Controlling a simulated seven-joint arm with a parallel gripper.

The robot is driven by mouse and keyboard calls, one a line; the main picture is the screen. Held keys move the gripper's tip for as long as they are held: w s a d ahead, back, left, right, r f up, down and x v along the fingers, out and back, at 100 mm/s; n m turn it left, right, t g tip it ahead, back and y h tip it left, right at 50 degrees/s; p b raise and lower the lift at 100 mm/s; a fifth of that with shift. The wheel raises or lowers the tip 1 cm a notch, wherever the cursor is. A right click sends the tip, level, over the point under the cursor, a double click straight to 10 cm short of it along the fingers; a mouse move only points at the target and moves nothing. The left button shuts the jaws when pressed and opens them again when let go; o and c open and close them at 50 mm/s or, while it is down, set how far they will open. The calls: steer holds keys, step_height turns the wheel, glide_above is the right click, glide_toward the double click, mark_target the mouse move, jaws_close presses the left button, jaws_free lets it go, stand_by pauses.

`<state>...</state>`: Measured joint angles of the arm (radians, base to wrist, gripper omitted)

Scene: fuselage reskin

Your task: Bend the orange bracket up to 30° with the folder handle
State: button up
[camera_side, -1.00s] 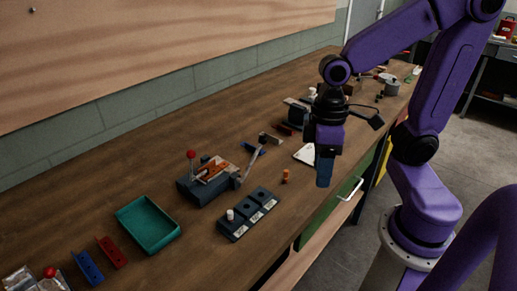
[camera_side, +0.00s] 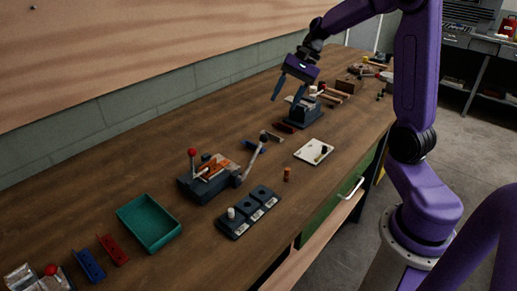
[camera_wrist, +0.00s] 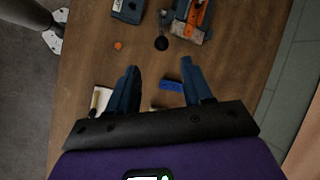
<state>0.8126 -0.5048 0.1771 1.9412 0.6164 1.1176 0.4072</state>
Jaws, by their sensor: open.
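The dark blue folder (camera_side: 203,188) stands on the bench left of centre in the side view, and at the top of the wrist view (camera_wrist: 181,33). The orange bracket (camera_side: 214,166) lies in it; it also shows in the wrist view (camera_wrist: 196,18). Its bend angle is too small to tell. The grey folder handle (camera_side: 252,162) slants up at the folder's right end; its dark knob (camera_wrist: 161,43) shows in the wrist view. My gripper (camera_side: 286,100) is open and empty, raised over the bench behind and right of the folder, apart from the handle.
A blue piece (camera_side: 253,147), a white plate (camera_side: 313,149) and a small orange cylinder (camera_side: 287,174) lie near the folder. A dark block (camera_side: 248,212) and a teal tray (camera_side: 149,241) are in front. Another dark machine (camera_side: 305,110) stands near my gripper. Bare bench lies behind the folder.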

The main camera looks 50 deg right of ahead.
mark_target(262, 142)
steer(key=x, duration=1.7)
steer(key=shift+w+d+f, duration=0.15)
steer(key=shift+w+d, duration=0.05)
steer(key=shift+w, duration=0.1)
jaws_close()
